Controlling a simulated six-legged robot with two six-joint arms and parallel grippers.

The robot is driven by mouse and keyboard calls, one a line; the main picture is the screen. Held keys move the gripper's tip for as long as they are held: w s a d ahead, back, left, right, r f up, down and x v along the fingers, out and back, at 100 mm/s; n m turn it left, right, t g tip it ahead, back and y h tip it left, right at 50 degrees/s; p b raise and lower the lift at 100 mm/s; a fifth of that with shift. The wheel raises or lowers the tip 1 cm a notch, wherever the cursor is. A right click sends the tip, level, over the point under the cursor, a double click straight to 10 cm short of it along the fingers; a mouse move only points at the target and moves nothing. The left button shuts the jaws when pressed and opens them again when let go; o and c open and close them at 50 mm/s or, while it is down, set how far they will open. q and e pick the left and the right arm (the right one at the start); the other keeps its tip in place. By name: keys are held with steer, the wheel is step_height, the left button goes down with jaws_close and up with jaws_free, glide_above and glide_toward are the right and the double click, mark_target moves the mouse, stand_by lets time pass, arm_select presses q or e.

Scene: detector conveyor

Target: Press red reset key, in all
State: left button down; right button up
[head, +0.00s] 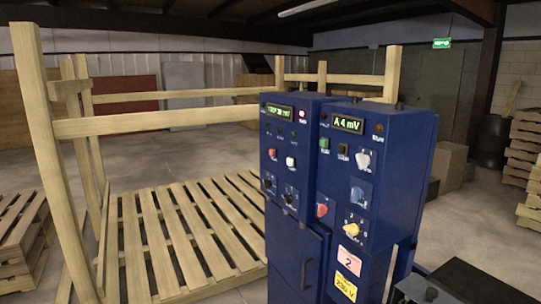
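A blue control cabinet (312,262) stands right of centre, with two panels side by side. The left panel has a red key (272,154) beside a white key (291,162), below a display (280,112) with green text that seems to read "TRIP" and a value in mV. A red lamp (302,115) is lit at its upper right. The right panel has a display (348,124) reading "A 4 mV", a green key (324,143), a black key (343,151) and a red knob (322,210). Labels on the keys are too small to read. Neither gripper is in view.
A wooden frame (45,130) and slatted pallet (180,235) stand left of and behind the cabinet. A dark surface (480,283) lies at the lower right. Cardboard boxes (449,165) and stacked pallets (525,150) are at the right. Open floor (480,225) shows right of the cabinet.

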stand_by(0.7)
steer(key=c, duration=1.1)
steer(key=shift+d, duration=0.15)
